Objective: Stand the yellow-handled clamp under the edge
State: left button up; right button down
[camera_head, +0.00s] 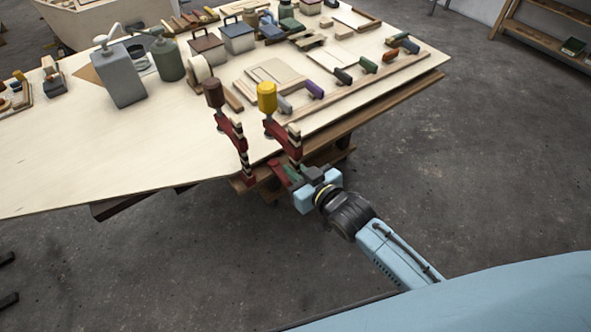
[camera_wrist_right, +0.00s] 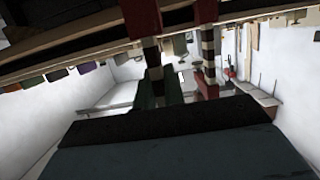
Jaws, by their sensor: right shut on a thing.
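The yellow-handled clamp (camera_head: 267,97) stands upright at the plywood's near edge in the head view. Its yellow handle is above the top, with a red arm and a striped bar below. My right gripper (camera_head: 297,177) is shut on its lower part, at or just below edge height. In the right wrist view a striped bar (camera_wrist_right: 207,40) and a red part show above the gripper's dark palm. I cannot tell whether its lower jaw touches the underside. Two dark finger shapes at the far left look like my left gripper (camera_head: 8,279), apart and empty.
A brown-handled clamp (camera_head: 214,93) stands upright at the same edge, just left. The plywood top (camera_head: 110,150) is bare at front left. Bottles, boxes and several small clamps stand farther back. A wooden beam (camera_head: 345,115) runs below the right edge. The floor at right is clear.

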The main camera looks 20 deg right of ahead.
aim_at(299, 167)
jog(key=shift+w+a+r+b, duration=0.15)
jog(key=shift+w+a, duration=0.25)
jog(key=shift+w, duration=0.6)
jog(key=shift+w+a+f+b, duration=0.1)
jog(key=shift+w+a+b, duration=0.2)
jog(key=shift+w, duration=0.7)
jog(key=shift+w+a, duration=0.1)
jog(key=shift+w, duration=0.1)
jog(key=shift+w+a+b, duration=0.25)
jog(key=shift+w, duration=0.45)
jog(key=shift+w+a+b, duration=0.3)
jog(key=shift+w, duration=0.45)
jog(key=shift+w+a+b, duration=0.25)
jog(key=shift+w, duration=0.45)
jog(key=shift+r+p, duration=0.1)
jog(key=shift+p, duration=0.2)
jog(key=c, duration=1.4)
grip_release()
jog(key=shift+s+f, duration=0.1)
jog(key=shift+f, duration=0.15)
jog(key=p+v, duration=0.1)
jog(key=v, duration=1.2)
jog(key=shift+s+d+r, duration=0.1)
jog(key=shift+s+r, duration=0.05)
jog(key=shift+r, duration=0.05)
